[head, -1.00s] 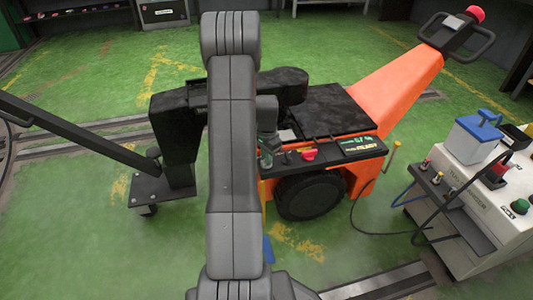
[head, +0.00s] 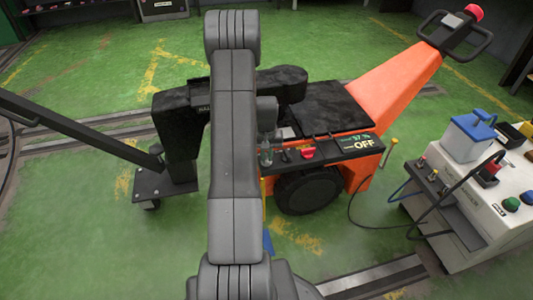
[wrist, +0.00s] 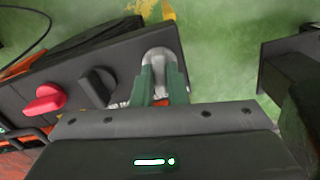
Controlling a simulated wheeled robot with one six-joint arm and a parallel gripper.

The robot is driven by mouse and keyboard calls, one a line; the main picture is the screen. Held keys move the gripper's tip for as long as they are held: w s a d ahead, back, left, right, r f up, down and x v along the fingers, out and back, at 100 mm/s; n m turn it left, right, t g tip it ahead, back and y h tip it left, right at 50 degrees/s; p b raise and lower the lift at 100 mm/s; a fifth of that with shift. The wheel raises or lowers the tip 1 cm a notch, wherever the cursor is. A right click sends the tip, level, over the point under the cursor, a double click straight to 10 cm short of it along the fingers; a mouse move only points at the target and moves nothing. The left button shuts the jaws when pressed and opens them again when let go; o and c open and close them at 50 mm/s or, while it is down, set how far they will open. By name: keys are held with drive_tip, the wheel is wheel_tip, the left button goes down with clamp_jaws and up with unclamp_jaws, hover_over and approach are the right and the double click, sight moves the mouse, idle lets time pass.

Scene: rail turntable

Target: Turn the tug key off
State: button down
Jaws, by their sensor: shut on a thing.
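The orange tug (head: 395,93) stands on the green floor with its black control panel (head: 330,150) facing me. Its display (head: 363,141) shows a green figure and the word OFF in white. My gripper (head: 266,155) is at the panel's left end, partly behind my arm. In the wrist view my green fingers (wrist: 163,74) are shut at the rounded grey key switch (wrist: 158,54). The key itself is hidden between the fingers. A black knob (wrist: 98,87) and a red knob (wrist: 45,100) sit beside it, apart from the fingers.
A white cabinet (head: 472,192) with cables, buttons and a blue-topped box (head: 470,135) stands at the right. A dark cart with a long bar (head: 75,132) is at the left. Rails cross the floor. Green floor is clear at the back.

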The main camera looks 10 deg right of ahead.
sight(266, 156)
drive_tip(key=shift+n, duration=1.1)
drive_tip(key=c, duration=1.4)
unclamp_jaws()
drive_tip(key=shift+c, duration=0.2)
wheel_tip(266, 156, up, 14)
drive_tip(key=p, duration=0.4)
drive_tip(key=shift+f, duration=0.25)
